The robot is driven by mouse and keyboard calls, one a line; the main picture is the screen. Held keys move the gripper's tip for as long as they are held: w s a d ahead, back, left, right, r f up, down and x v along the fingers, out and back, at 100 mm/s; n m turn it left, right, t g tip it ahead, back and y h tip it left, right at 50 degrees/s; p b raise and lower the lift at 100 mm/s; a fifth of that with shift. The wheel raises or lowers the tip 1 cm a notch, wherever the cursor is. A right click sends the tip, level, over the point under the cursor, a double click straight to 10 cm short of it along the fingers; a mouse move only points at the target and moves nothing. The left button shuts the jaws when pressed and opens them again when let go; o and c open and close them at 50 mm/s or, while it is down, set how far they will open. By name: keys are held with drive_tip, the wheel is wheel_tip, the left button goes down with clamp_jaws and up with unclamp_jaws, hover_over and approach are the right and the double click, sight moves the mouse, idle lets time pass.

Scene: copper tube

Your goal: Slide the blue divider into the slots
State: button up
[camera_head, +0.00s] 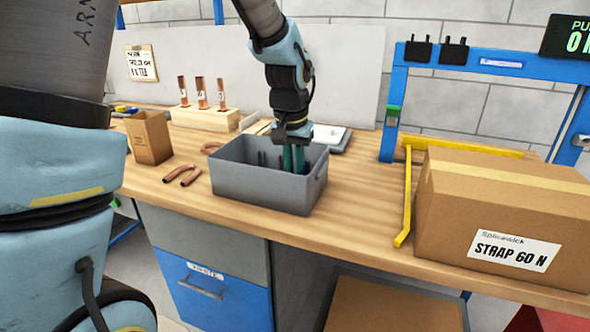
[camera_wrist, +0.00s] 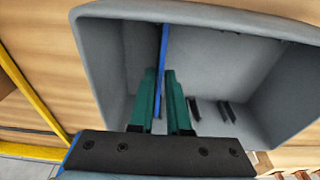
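The grey bin (camera_head: 262,192) stands on the workbench. In the wrist view its rim (camera_wrist: 88,60) surrounds the thin blue divider (camera_wrist: 163,62), which stands edge-up across the bin from the far wall toward my gripper. My gripper (camera_wrist: 161,72) reaches down into the bin. Its two green fingers stand on either side of the divider, with a narrow gap showing beside it. In the head view my gripper (camera_head: 293,160) hides most of the divider. Dark slot rails (camera_wrist: 211,111) show inside the bin, right of the fingers. The divider's lower edge and its fit in any slot are hidden.
A cardboard box (camera_head: 500,215) and a yellow bar (camera_head: 405,198) lie to the right, by a blue frame (camera_head: 390,125). Copper tubes stand in a wooden block (camera_head: 205,118) behind.

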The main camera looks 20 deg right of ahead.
drive_tip(key=o, duration=0.4)
drive_tip(key=shift+c, duration=0.2)
drive_tip(key=shift+r, duration=0.15)
wheel_tip(320, 180, up, 10)
drive_tip(key=s+a+b, duration=0.1)
drive_tip(key=shift+r, duration=0.25)
drive_tip(key=shift+s, duration=0.2)
